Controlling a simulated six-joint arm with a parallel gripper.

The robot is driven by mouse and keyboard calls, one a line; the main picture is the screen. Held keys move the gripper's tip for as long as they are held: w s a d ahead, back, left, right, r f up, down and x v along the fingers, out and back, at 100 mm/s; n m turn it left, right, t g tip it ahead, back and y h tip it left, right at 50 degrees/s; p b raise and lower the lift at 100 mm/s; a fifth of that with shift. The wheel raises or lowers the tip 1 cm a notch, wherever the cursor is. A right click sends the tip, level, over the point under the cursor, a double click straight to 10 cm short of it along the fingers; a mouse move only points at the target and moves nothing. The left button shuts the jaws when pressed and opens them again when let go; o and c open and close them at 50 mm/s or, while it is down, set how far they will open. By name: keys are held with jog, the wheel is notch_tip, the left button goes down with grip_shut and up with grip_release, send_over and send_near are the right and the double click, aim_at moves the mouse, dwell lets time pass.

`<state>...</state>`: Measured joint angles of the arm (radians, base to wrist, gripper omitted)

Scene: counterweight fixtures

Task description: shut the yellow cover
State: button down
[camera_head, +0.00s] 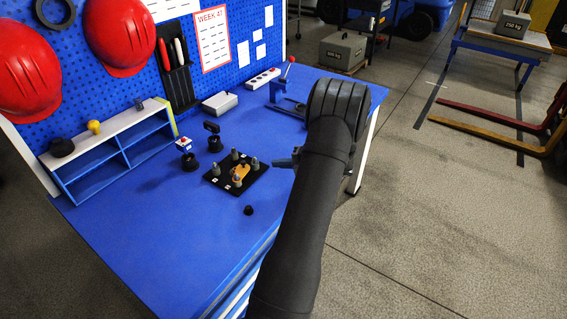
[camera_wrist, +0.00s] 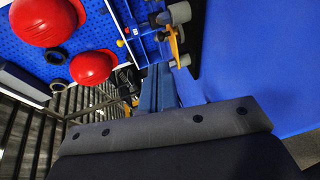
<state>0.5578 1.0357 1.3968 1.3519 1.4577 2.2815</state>
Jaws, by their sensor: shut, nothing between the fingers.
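The yellow cover (camera_head: 241,173) is a small orange-yellow piece among grey posts on a black plate (camera_head: 217,181) on the blue bench. In the wrist view it shows as a narrow orange strip (camera_wrist: 174,45) near the top, beside grey cylinders. How far open it stands I cannot tell.
Grey posts (camera_head: 254,163) crowd around the cover. Near the plate are a black knob (camera_head: 248,210), a black-based lever piece (camera_head: 214,143) and a red-topped button box (camera_head: 184,144). A blue clamp (camera_head: 287,104) stands behind. The front left bench top (camera_head: 140,220) is clear.

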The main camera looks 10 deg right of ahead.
aim_at(245, 163)
jog(key=x, duration=1)
jog(key=shift+d, duration=0.1)
jog(key=shift+w+a+n+g+y, duration=0.3)
jog(key=shift+w+n+g, duration=0.1)
jog(key=shift+n+g, duration=0.4)
jog(key=shift+w+a, duration=0.3)
jog(key=shift+a, duration=0.05)
jog(key=shift+d, duration=0.1)
